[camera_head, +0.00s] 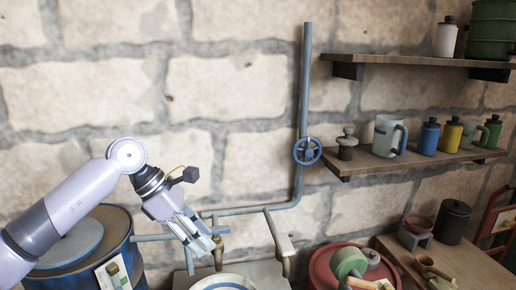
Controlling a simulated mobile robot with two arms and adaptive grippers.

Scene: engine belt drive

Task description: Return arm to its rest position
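My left arm comes in from the left edge, bends at a white joint and points down to the right. Its gripper (199,243) hangs in front of the stone wall, over the area beside a blue barrel. The fingers look close together, but I cannot make out whether they are open or shut. No object shows clearly in them. Thin pipes and a tap pass close behind the fingertips. My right arm and gripper are not in view.
A blue barrel (127,222) stands beneath my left arm. A pipe with a blue valve wheel (307,151) runs up the wall. Shelves at right hold mugs and bottles (429,137). A red round tub (322,268) and wooden table (470,262) stand lower right.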

